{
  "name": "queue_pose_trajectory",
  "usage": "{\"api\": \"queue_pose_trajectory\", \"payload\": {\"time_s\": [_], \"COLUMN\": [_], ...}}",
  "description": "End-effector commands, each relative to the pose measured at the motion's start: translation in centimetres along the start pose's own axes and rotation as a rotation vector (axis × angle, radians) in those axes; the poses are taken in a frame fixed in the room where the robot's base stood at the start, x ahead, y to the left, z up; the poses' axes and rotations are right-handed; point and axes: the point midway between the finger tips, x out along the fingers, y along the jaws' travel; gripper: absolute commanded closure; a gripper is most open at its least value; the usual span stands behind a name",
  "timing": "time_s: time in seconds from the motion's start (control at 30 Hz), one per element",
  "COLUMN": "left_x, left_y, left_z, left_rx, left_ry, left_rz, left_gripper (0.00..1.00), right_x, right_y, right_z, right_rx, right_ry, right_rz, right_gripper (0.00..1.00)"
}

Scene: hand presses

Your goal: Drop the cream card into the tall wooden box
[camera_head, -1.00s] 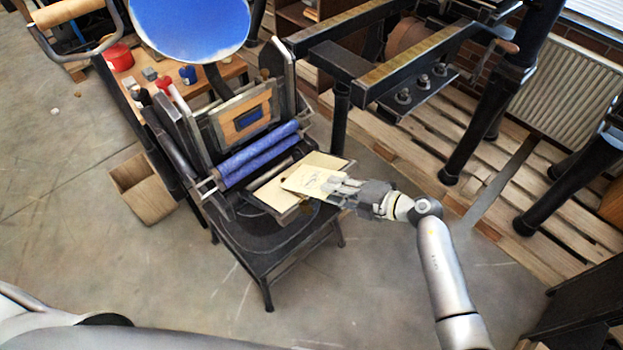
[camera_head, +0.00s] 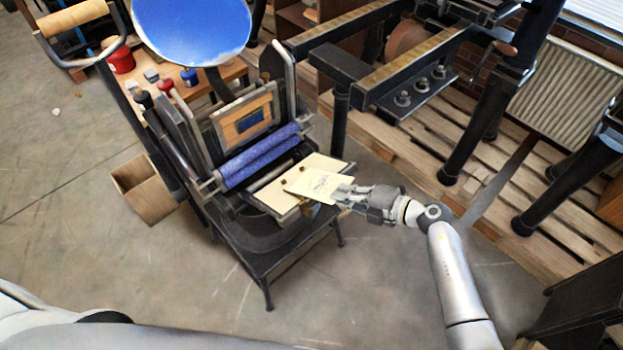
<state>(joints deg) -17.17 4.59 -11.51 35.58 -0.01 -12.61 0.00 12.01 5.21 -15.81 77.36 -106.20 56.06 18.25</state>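My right gripper (camera_head: 343,194) reaches in from the right and is shut on the card's right edge. Whether the card touches the board below cannot be told. The tall wooden box (camera_head: 150,199) stands open-topped on the floor left of the press, well away from the card. My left gripper is out of view.
The black hand press (camera_head: 268,242), with blue rollers (camera_head: 262,157) and a round blue disc (camera_head: 192,28), stands between my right gripper and the box. A larger black press (camera_head: 345,62) stands on pallets behind. The floor in front is clear.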

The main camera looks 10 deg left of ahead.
Motion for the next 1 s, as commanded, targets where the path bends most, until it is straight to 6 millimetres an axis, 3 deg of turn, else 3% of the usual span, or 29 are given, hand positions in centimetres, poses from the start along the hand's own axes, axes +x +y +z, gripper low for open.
{"api": "queue_pose_trajectory", "payload": {"time_s": [0.27,0.7,1.0], "left_x": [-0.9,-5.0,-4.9], "left_y": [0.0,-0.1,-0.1], "left_z": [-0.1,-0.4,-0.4], "left_rx": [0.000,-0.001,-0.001], "left_ry": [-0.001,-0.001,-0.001], "left_rz": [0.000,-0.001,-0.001], "left_gripper": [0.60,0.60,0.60], "right_x": [-0.9,-4.3,-4.5], "right_y": [0.5,2.9,2.8], "right_z": [-0.1,-0.3,-0.3], "right_rx": [0.000,0.001,0.000], "right_ry": [0.000,-0.001,0.000], "right_rz": [0.000,-0.001,0.000], "right_gripper": [1.00,1.00,1.00]}}
